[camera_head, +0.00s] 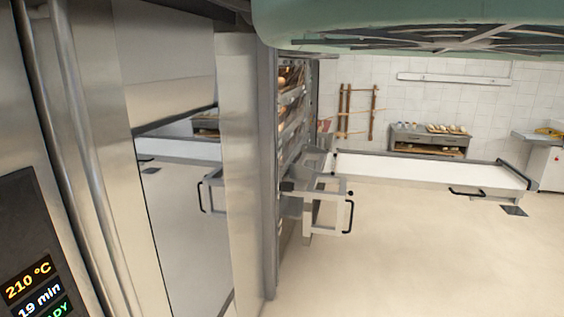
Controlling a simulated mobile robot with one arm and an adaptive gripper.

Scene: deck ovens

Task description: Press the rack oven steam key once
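A dark control panel (22,225) shows at the lower left, on a stainless steel front that I take for the rack oven (100,120). Its display (34,283) reads 210 °C, 19 min and a green word ending in "DY", cut by the frame's bottom edge. No steam key can be made out in the visible part of the panel. My gripper does not show in this view.
A tall oven with bread on its decks (290,100) stands in the middle, with a metal loader frame (325,186) jutting to its right. A long white-topped table (430,171) runs behind. Beige floor (430,260) is clear at the lower right.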

